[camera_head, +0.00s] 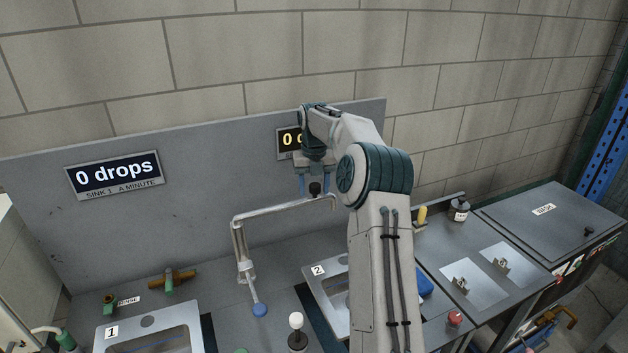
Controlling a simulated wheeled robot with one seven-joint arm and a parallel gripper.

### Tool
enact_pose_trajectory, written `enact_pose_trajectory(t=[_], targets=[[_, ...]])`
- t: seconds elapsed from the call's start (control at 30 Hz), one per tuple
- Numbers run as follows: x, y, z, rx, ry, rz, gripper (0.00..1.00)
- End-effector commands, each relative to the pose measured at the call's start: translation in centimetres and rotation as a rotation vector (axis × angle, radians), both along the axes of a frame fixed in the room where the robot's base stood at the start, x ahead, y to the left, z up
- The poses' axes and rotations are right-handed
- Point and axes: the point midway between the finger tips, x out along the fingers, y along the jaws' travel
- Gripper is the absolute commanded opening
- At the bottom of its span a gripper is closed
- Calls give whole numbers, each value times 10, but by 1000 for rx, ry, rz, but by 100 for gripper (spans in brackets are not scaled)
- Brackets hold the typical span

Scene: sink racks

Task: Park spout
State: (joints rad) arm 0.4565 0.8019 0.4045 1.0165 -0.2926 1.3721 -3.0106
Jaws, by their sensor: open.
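The metal spout (270,209) rises from a post between the two sinks and its arm runs right, toward the back of sink 2 (313,285). A dark knob (315,188) stands on the spout's arm near its downturned right end. My gripper (315,186) points down there with its blue-tipped fingers apart, one on each side of the knob. Whether the fingers touch it I cannot tell. A lever with a blue end (260,310) hangs at the foot of the spout. Sink 1 (110,336) is at the lower left. My arm hides part of sink 2.
A grey back panel carries a "0 drops" display (118,173) for sink 1; my arm partly covers a second display (290,140). A brass valve (172,280) lies behind sink 1. A white-knobbed post (296,322) stands between the sinks.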

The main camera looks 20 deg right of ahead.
Motion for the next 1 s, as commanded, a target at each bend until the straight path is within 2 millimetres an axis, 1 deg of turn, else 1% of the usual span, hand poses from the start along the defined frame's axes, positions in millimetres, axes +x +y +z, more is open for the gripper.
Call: enact_pose_trajectory(t=[0.07, 0.17, 0.5, 0.63, 0.8, 1.0], targets=[[1, 0, 5, 0, -2, -1, 52], [1, 0, 18, 0, -4, -1, 52], [1, 1, 87, 2, -4, 0, 52], [1, 1, 106, 1, -4, 2, 52], [2, 3, 123, -1, -5, 9, 52], [2, 3, 134, -1, -3, 6, 52]])
